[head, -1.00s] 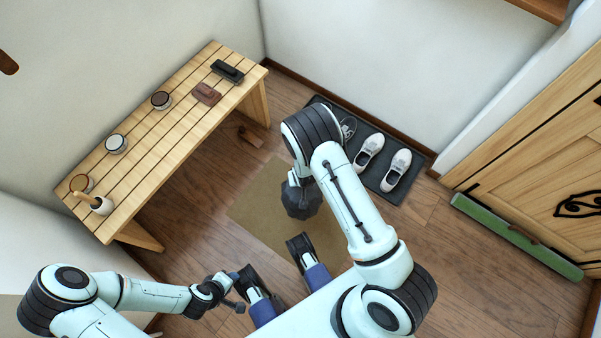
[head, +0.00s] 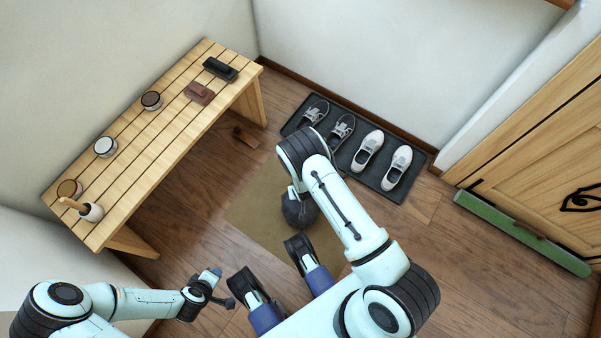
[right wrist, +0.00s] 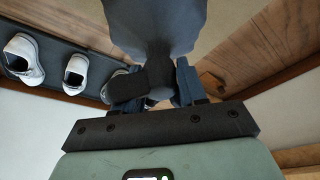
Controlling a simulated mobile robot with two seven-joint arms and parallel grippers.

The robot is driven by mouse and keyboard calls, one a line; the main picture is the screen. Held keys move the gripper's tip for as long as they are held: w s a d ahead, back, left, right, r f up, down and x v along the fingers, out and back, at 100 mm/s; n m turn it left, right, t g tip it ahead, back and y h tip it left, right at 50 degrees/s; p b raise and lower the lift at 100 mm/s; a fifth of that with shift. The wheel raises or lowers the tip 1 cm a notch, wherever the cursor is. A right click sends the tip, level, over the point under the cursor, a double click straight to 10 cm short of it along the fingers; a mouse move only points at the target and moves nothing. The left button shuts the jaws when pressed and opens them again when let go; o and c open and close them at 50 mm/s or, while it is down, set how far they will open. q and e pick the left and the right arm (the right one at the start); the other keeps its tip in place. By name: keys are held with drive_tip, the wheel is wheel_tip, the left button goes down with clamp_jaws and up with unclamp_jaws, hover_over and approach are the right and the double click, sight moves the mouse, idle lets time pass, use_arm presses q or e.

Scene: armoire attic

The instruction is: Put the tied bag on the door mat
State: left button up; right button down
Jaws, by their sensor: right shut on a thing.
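The tied bag (head: 301,212) is a dark grey, rounded sack. In the head view it hangs below my right gripper (head: 296,190), over the tan door mat (head: 256,208); whether it touches the mat I cannot tell. In the right wrist view, my right gripper (right wrist: 158,88) is shut on the bag's neck, and the grey-blue body of the bag (right wrist: 155,25) fills the top middle. My right forearm hides part of the mat. My left gripper (head: 222,288) is empty, its fingers apart, over the bare floor at the lower left of the mat.
A slatted wooden bench (head: 150,140) with tins and brushes stands at the left. A dark shoe tray (head: 376,174) with several shoes lies along the back wall. A small brown item (head: 245,136) lies by the bench. A green strip (head: 520,232) runs along the door's foot.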

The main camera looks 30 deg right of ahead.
drive_tip(key=shift+r, duration=0.15)
drive_tip(key=c, duration=0.6)
unclamp_jaws()
drive_tip(key=shift+f, duration=0.2)
